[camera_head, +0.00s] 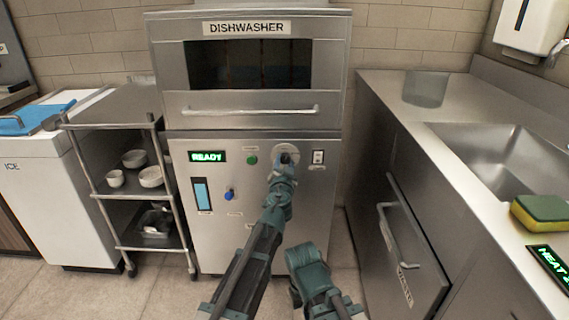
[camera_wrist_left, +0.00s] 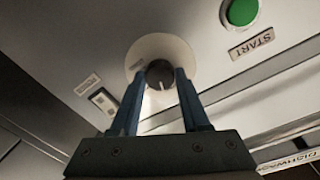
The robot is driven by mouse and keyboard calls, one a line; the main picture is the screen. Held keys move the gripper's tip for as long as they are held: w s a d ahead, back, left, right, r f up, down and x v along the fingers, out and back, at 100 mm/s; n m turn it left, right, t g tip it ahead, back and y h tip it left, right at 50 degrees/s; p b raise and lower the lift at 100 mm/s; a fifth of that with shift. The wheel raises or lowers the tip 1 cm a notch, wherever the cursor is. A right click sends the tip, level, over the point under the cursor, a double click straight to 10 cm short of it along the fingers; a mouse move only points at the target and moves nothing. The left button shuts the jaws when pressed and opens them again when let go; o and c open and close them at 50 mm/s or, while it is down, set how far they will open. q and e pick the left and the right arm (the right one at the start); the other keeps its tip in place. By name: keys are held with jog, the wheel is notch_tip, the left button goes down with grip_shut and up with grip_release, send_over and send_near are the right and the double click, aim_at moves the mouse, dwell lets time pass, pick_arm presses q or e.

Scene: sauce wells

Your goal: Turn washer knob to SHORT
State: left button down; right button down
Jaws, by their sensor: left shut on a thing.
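The round dark knob (camera_wrist_left: 159,74) sits on a pale round dial plate (camera_wrist_left: 160,52) on the dishwasher front. A white pointer line shows on the knob's face. In the head view the dial plate (camera_head: 299,149) is partly covered by my gripper. My left gripper (camera_head: 284,166) reaches up to the knob from below. In the left wrist view its two blue fingers lie on either side of the knob, shut on it. No SHORT label can be read in either view. Part of my right arm shows at the bottom of the head view, but its gripper does not.
A green START button (camera_wrist_left: 242,11) is beside the dial. The display (camera_head: 207,157) reads READY.

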pick_arm(q)
jog(key=m, duration=0.5)
jog(key=shift+p, duration=0.3)
jog(key=shift+m+y, duration=0.3)
jog(key=shift+m, duration=2.1)
jog(key=shift+s, duration=0.1)
jog(key=shift+c, duration=1.9)
grip_release()
